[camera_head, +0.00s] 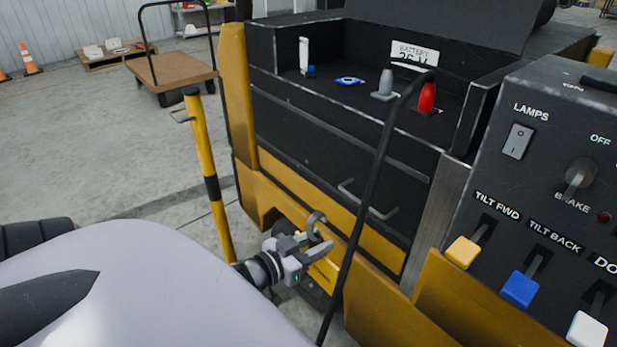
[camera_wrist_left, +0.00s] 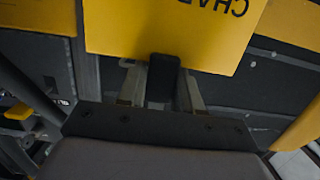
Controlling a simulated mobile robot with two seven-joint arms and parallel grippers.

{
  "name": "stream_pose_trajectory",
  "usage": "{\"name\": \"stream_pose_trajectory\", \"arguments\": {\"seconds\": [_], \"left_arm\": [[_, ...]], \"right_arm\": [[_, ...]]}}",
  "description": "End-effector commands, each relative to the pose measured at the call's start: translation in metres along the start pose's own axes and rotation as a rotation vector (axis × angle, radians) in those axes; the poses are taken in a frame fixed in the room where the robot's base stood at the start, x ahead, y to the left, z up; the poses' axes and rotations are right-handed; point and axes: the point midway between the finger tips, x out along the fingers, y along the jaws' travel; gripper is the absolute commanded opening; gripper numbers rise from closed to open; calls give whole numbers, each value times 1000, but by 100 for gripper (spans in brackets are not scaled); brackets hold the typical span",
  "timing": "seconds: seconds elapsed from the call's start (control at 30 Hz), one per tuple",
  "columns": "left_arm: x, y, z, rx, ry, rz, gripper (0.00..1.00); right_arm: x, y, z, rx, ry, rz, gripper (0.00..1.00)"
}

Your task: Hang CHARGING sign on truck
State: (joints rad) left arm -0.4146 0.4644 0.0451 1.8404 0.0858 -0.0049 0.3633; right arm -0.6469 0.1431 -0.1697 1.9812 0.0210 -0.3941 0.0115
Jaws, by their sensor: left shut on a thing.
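My left gripper (camera_head: 308,247) is shut on the yellow CHARGING sign (camera_head: 323,272), low in front of the truck's side. The truck (camera_head: 290,190) is yellow and black. A thin metal bar (camera_head: 368,200) sits on its dark side, above and right of the hook, apart from it. My right gripper is not in view.
A black cable (camera_head: 372,180) hangs right of the gripper. A yellow post (camera_head: 207,170) with a small hook stands left. A lever panel (camera_head: 545,200) is at right. The open battery compartment (camera_head: 330,95) is above.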

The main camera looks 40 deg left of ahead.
Motion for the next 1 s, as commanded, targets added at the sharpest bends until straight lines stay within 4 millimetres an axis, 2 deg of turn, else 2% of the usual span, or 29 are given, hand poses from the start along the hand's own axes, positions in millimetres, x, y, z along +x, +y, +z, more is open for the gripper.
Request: {"name": "stream_pose_trajectory", "arguments": {"seconds": [1.0], "left_arm": [[82, 0, -12, 1, 4, 1, 0]], "right_arm": [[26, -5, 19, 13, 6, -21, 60]]}}
